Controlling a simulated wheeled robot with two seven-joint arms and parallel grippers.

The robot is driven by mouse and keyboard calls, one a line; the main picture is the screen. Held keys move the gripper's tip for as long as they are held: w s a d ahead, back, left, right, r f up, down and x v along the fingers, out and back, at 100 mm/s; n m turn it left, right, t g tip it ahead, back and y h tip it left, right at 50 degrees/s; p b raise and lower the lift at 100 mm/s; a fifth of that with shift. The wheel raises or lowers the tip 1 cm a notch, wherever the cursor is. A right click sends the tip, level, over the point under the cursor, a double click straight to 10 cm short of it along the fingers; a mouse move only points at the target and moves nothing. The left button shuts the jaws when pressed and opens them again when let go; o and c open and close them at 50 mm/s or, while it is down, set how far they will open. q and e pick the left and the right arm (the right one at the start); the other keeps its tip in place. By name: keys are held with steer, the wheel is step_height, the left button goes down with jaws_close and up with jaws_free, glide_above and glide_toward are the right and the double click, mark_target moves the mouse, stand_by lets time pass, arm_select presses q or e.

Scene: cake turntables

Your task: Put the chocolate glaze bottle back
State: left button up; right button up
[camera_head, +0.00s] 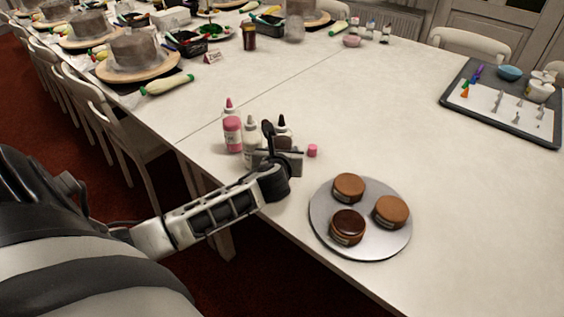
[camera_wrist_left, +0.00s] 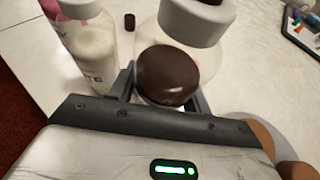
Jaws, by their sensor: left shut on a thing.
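My left gripper (camera_head: 283,152) is shut on the chocolate glaze bottle (camera_head: 284,131), which is upright with its dark nozzle up. In the left wrist view, the clear bottle with a white collar (camera_wrist_left: 197,20) and dark brown glaze inside stands between the fingers (camera_wrist_left: 165,95). My gripper hides its base, so I cannot tell whether it touches the table. A white bottle (camera_head: 250,134) and a pink bottle (camera_head: 232,132) stand close to its left. The white bottle also shows in the left wrist view (camera_wrist_left: 92,50). My right gripper is not in view.
A round metal tray (camera_head: 362,250) holds three small brown cakes; the front one (camera_head: 347,222) has a dark glossy top. A pink cap (camera_head: 312,150) lies right of my gripper. A tray with piping tips (camera_head: 465,108) is at far right. The table's middle is clear.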

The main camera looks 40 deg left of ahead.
arm_select(q)
steer(key=shift+w+a+f, duration=0.1)
steer(key=shift+w+f, duration=0.05)
steer(key=shift+f, duration=1.5)
steer(key=shift+f, duration=0.1)
steer(key=o, duration=0.7)
steer(key=p+v, duration=0.1)
steer(key=v, duration=1.1)
